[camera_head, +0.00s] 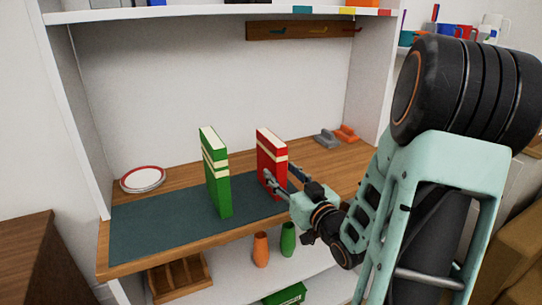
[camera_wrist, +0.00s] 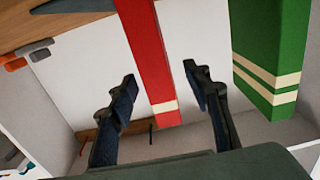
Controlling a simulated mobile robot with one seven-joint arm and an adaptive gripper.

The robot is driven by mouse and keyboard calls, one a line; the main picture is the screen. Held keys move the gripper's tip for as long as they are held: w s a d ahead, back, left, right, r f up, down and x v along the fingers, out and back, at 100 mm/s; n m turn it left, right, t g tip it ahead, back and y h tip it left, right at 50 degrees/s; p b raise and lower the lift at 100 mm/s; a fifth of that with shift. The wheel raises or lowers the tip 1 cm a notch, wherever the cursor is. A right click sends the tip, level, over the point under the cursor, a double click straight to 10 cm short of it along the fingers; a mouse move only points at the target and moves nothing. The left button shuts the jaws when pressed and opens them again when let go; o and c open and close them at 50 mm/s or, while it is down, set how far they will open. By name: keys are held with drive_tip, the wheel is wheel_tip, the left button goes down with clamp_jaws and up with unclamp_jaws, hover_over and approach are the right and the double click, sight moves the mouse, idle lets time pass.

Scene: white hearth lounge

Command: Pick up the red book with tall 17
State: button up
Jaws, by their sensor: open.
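The red book (camera_head: 269,153) stands upright on a dark green mat (camera_head: 150,228), with pale bands near its top. In the wrist view, the red book (camera_wrist: 152,55) appears upside down between my two spread fingers, with a gap to each. My gripper (camera_head: 281,177) is open at the book's lower part in the head view; one finger overlaps its face, and the other shows to its right. My gripper also shows in the wrist view (camera_wrist: 160,75). I cannot tell whether a finger touches the book. No "17" is legible.
A green book (camera_head: 216,175) stands upright to the left of the red one; it also shows in the wrist view (camera_wrist: 270,45). A plate (camera_head: 143,179) lies at the left. Grey and orange items (camera_head: 345,133) lie behind at right. Orange and green vases (camera_head: 261,249) stand below.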

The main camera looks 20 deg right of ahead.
sight(271, 158)
drive_tip(key=w+b, duration=0.1)
drive_tip(key=w, duration=0.7)
drive_tip(key=shift+r, duration=0.15)
drive_tip(key=shift+s, duration=0.1)
drive_tip(key=shift+r, duration=0.15)
clamp_jaws()
